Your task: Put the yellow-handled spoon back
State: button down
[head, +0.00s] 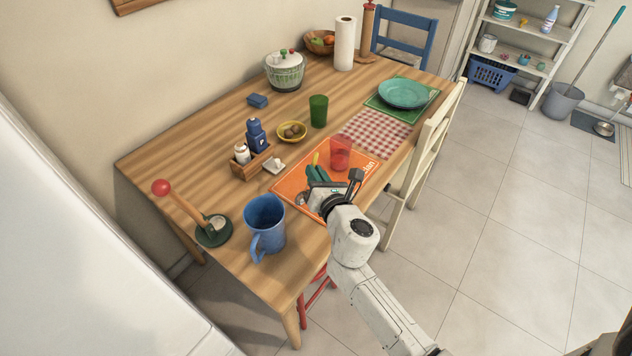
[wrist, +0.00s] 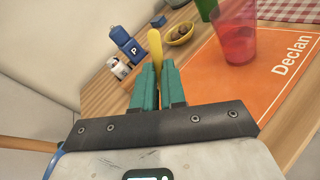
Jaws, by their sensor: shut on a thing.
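My gripper (head: 317,173) is over the orange placemat (head: 288,186) at the near side of the table. Its teal fingers also show in the wrist view (wrist: 157,82). They are shut on the yellow-handled spoon (wrist: 155,46), whose yellow end stands up between the fingertips. In the head view a small yellow part of the spoon (head: 315,158) shows above the fingers. The spoon's other end is hidden by the fingers and gripper body. I cannot tell whether the spoon touches the mat.
A red cup (head: 340,154) stands on the mat close to the gripper. A blue mug (head: 265,222), a wooden caddy (head: 247,168) with shakers, a yellow bowl (head: 291,132) and a green cup (head: 318,111) stand nearby. A cream chair (head: 425,150) borders the table's right side.

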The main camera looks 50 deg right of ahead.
jog(key=shift+f, duration=0.35)
jog(key=shift+f, duration=0.15)
jog(key=c, duration=1.2)
grip_release()
